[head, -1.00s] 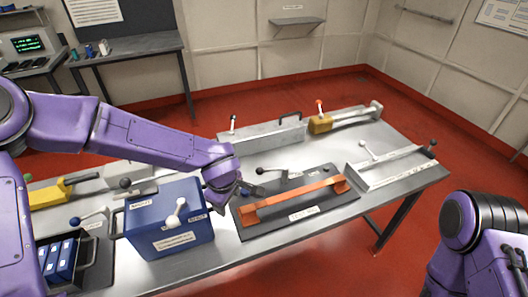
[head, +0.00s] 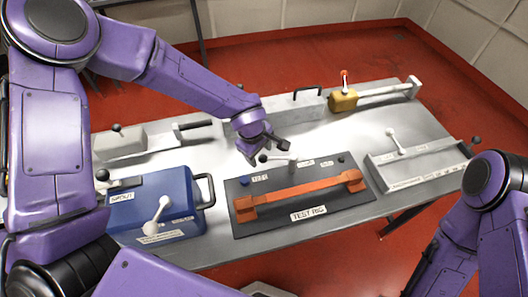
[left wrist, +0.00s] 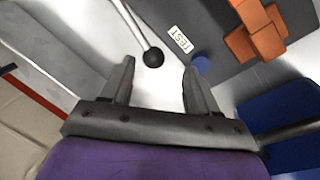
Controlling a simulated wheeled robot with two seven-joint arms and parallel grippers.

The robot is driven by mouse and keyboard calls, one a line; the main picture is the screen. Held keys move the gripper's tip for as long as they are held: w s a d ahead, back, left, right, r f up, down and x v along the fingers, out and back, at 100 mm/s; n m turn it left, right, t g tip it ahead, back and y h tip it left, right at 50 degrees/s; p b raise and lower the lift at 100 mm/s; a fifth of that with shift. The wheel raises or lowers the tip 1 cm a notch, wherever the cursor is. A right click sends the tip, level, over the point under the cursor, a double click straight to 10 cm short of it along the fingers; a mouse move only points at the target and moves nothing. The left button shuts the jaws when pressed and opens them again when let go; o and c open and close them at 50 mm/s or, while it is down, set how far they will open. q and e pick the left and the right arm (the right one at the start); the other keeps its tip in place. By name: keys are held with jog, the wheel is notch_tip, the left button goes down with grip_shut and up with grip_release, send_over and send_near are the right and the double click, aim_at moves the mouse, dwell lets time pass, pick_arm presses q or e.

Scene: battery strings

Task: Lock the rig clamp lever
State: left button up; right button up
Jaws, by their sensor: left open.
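The test rig (head: 322,217) is a dark plate on the bench with an orange bar (head: 300,193) lying along it. The rig's lever has a black knob (head: 263,158) and a pale arm running right, nearly flat, to a grey post (head: 293,166) at the plate's back. My left gripper (head: 267,152) is open at the knob end of the lever. In the left wrist view, the black knob (left wrist: 152,57) lies in the gap between the open fingertips (left wrist: 158,66), with no clear contact. My right arm shows at the right; its gripper is out of frame.
A blue box (head: 150,188) with a white lever stands left of the rig. A grey tray fixture (head: 418,168) stands right. A yellow block (head: 343,102) and a grey case (head: 298,108) are behind. A blue button (head: 244,182) sits on the plate near the knob.

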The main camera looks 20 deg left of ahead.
aim_at(262, 156)
pick_arm(q)
jog(key=shift+s+x, duration=0.2)
jog(key=shift+x, duration=0.95)
jog(key=shift+w+d+f, duration=0.1)
jog(key=shift+w+f, duration=0.95)
jog(key=shift+w, duration=0.2)
jog(key=shift+s+r, duration=0.1)
jog(key=shift+s, duration=0.05)
jog(key=shift+s+r, duration=0.2)
jog(key=shift+s, duration=0.1)
jog(key=c, duration=0.5)
jog(key=shift+s, duration=0.1)
jog(key=c, duration=0.5)
grip_shut()
pick_arm(e)
jog(key=shift+a+r, duration=0.15)
jog(key=shift+r, duration=0.1)
